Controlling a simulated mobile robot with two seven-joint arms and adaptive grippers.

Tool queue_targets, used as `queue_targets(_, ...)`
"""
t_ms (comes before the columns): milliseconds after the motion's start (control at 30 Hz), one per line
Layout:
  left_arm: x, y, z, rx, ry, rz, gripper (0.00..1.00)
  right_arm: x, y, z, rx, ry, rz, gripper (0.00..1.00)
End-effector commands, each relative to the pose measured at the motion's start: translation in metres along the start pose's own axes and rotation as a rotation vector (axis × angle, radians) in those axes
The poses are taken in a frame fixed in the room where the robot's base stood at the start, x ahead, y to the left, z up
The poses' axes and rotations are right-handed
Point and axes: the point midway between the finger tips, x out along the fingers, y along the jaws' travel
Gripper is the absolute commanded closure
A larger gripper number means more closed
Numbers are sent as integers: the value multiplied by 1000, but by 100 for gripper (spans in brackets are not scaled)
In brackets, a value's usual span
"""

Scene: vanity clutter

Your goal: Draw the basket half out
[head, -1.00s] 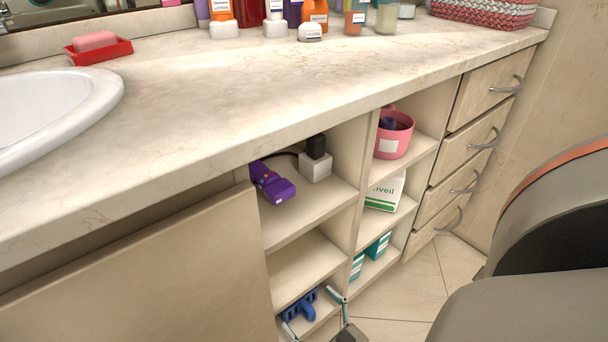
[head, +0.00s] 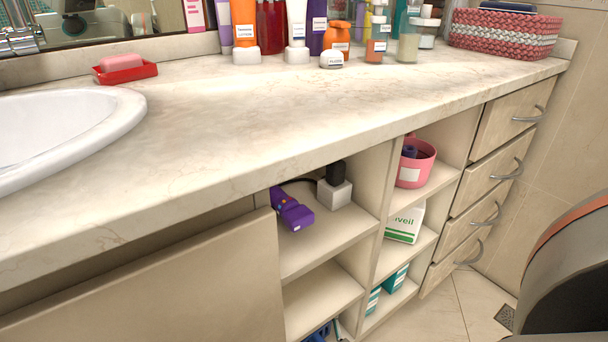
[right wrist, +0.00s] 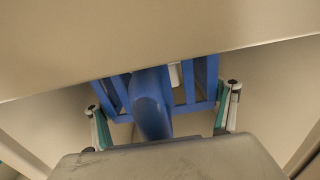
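A blue slatted basket (right wrist: 205,82) sits in the bottom open compartment of the cabinet. A thick rounded blue part (right wrist: 150,100), perhaps its handle, points toward my right gripper. In the head view only a small bit of the basket (head: 319,333) shows at the bottom edge. My right gripper (right wrist: 164,117) has its teal-padded fingers spread wide, one near each side of the basket front, with the rounded part between them. I cannot tell whether the fingers touch it. Something white (right wrist: 174,75) shows behind the slats. My left gripper is out of view.
A shelf board (right wrist: 150,40) lies close above the basket. A purple object (head: 291,210), a white cube (head: 334,193), a pink cup (head: 415,168) and a white carton (head: 405,222) occupy other compartments. A grey chair (head: 570,275) stands at right. A woven basket (head: 505,35) is on the counter.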

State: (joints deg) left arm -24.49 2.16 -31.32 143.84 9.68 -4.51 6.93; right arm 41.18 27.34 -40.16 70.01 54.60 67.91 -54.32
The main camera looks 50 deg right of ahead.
Motion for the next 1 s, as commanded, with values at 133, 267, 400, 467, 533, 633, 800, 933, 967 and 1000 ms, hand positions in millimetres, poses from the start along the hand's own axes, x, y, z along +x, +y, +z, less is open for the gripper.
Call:
queue_targets(133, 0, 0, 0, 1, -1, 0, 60, 0, 0, 0, 0, 0, 0, 44)
queue_targets(267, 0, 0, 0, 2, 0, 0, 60, 0, 0, -1, 1, 2, 0, 44)
queue_targets(400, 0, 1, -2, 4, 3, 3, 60, -5, 0, -1, 1, 2, 0, 44)
queue_targets(467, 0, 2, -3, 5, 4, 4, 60, -8, -1, -2, 1, 2, 0, 44)
queue_targets(533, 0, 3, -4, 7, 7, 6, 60, -11, -1, -2, 1, 2, 1, 44)
queue_targets(633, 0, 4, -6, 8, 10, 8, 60, -17, -1, -2, 2, 2, 1, 44)
queue_targets(800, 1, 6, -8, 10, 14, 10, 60, -24, -2, -2, 2, 2, 1, 44)
queue_targets(933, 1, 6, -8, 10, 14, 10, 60, -25, -2, -2, 2, 2, 1, 44)
queue_targets(967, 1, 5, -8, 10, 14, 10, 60, -25, -2, -2, 2, 2, 1, 44)
queue_targets(1000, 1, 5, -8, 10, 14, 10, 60, -25, -2, -2, 1, 2, 1, 44)
